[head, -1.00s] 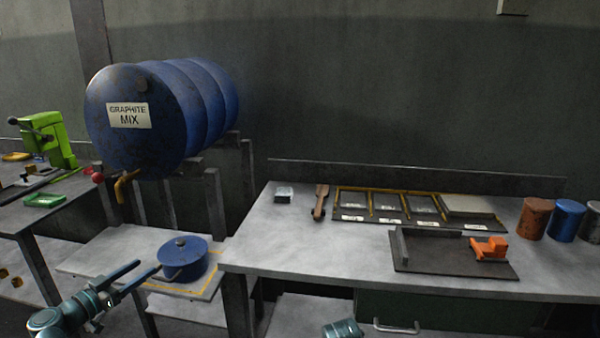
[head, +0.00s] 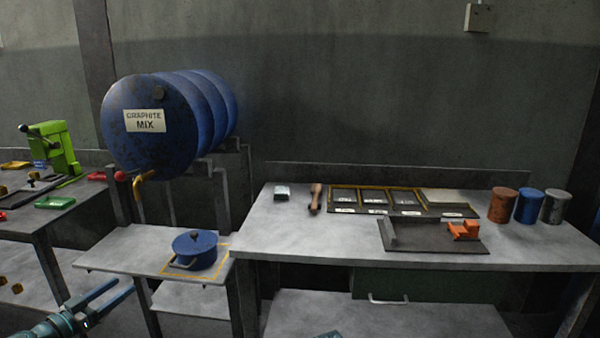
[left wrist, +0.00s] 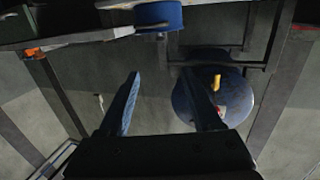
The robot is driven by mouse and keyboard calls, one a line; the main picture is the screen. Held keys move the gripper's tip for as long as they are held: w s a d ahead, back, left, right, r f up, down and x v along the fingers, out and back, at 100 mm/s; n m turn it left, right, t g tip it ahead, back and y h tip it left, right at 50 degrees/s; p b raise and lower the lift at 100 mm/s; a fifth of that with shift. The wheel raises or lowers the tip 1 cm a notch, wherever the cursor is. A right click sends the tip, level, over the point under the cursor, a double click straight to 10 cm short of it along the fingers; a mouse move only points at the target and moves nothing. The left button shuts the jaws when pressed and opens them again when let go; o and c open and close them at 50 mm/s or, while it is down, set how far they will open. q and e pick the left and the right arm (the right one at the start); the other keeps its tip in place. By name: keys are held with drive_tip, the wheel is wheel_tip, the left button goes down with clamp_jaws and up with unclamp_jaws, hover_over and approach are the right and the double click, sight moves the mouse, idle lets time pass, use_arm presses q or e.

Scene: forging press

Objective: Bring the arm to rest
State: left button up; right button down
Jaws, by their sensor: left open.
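My left gripper (head: 124,288) is at the lower left in the head view, in front of the low side shelf. It is open, and its two blue fingers are apart with nothing between them. In the left wrist view the gripper (left wrist: 165,88) is also empty. The blue lidded pot (head: 195,249) stands upright on the side shelf inside a yellow outline, clear of the gripper. The pot (left wrist: 158,15) also shows at the top of the left wrist view. A small teal part of mine shows at the bottom edge; my right gripper does not show.
The workbench (head: 300,235) on the right holds a labelled tray, an orange clamp (head: 464,230) and three cans. A green press (head: 50,148) stands at the left.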

use_arm(q)
drive_tip(key=s+d+f+m+g+h+p, duration=0.2)
drive_tip(key=d+g+p, duration=1)
drive_tip(key=d, duration=1.8)
drive_tip(key=s+d+r+n+g+y+p, duration=0.1)
drive_tip(key=s+d+r+g+y+p, duration=0.1)
drive_tip(key=s+d+y+p, duration=0.2)
drive_tip(key=s+d+r+n+g+y+p, duration=0.1)
drive_tip(key=s+d+g+y+p, duration=0.1)
drive_tip(key=s+d+y+p, duration=0.3)
drive_tip(key=shift+s+d+r+g+p, duration=0.35)
drive_tip(key=shift+s+d+p, duration=0.6)
drive_tip(key=shift+s, duration=1.05)
drive_tip(key=shift+d, duration=0.15)
